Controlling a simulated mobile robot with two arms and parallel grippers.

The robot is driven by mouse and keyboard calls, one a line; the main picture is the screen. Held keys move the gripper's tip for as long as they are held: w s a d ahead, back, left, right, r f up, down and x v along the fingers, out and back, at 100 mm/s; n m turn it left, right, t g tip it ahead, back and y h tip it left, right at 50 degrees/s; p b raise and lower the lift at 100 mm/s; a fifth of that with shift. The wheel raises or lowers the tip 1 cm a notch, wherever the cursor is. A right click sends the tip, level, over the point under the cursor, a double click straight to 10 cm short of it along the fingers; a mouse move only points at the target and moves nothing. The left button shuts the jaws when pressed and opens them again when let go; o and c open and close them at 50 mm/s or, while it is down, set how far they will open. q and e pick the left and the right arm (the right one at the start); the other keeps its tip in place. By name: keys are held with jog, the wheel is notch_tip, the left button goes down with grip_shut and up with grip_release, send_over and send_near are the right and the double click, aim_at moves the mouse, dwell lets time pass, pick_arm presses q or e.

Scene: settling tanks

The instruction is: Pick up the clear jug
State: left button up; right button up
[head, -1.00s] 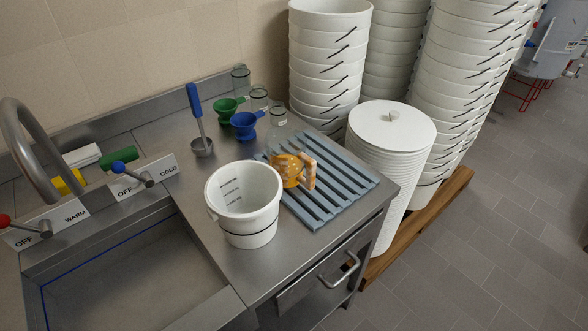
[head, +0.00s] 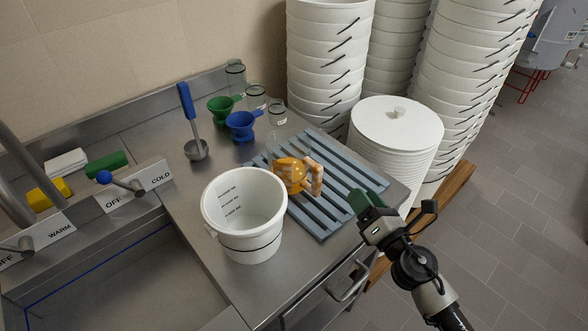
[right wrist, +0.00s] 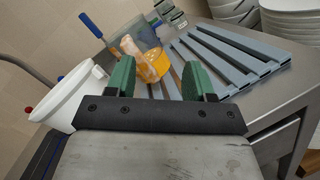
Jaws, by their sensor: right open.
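The clear jug (head: 290,176) stands on the blue-grey slatted rack. Its lower part looks amber, its handle is tan, and its see-through upper part is hard to make out. It also shows in the right wrist view (right wrist: 153,66), beyond my green fingers and framed between them. My right gripper (head: 368,210) is over the rack's front right edge, to the right of the jug and apart from it. In the right wrist view the gripper (right wrist: 160,84) is open with nothing between its fingers. My left gripper is not in view.
A white bucket (head: 245,215) stands left of the rack (head: 330,215). Behind are blue (head: 241,124) and green (head: 222,108) funnels, glass vessels and a ladle (head: 190,120). Stacked white buckets (head: 328,60) and a lidded stack (head: 395,130) stand beyond the counter. The sink is at left.

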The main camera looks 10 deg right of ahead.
aim_at(320, 181)
jog(key=w+a+n+g+y, duration=0.1)
jog(key=a+n, duration=0.1)
jog(key=n, duration=0.1)
jog(key=w+a+n+g+y+p, duration=0.1)
jog(key=n+y, duration=0.1)
jog(key=n, duration=0.2)
jog(key=w+a+n+g+y, duration=0.1)
jog(key=w+a+n, duration=0.1)
jog(key=n, duration=0.2)
jog(key=shift+a+g+y, duration=0.3)
jog(key=shift+a+g, duration=0.05)
jog(key=shift+g, duration=0.05)
jog(key=shift+f+p+x, duration=0.2)
jog(key=shift+p+x, duration=0.1)
jog(key=shift+x, duration=1.25)
jog(key=shift+f+p+x, duration=0.2)
jog(key=shift+p+x, duration=0.05)
jog(key=shift+x, duration=1.35)
jog(key=shift+s, duration=0.1)
jog(key=shift+c, duration=0.3)
grip_shut()
